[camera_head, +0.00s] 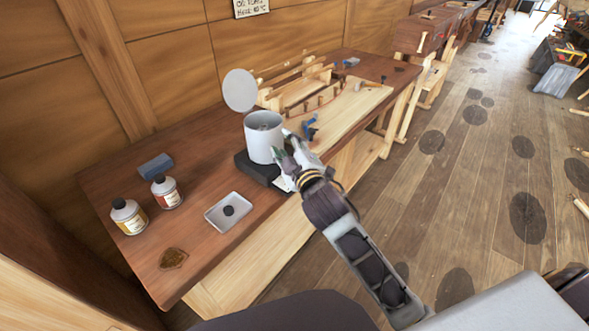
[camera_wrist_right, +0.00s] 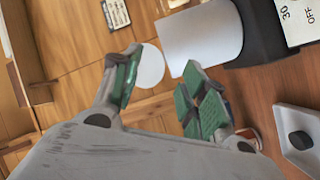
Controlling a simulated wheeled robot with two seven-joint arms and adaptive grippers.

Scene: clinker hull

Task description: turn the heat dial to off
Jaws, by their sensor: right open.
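A white glue pot (camera_head: 259,140) stands on a dark heater base (camera_head: 246,166) on the bench, with its round lid (camera_head: 239,90) tilted up. The pot also shows in the wrist view (camera_wrist_right: 200,38). A white panel (camera_wrist_right: 299,20) on the base carries the markings "30" and "OFF". The heat dial itself does not show; the panel is cut off by the wrist view's edge and mostly covered by my gripper in the head view. My right gripper (camera_head: 284,148) is open and empty, close beside the pot's right side; its spread green-padded fingers show in the wrist view (camera_wrist_right: 160,82).
A wooden hull frame (camera_head: 305,90) and blue clamp (camera_head: 310,130) are behind my gripper.

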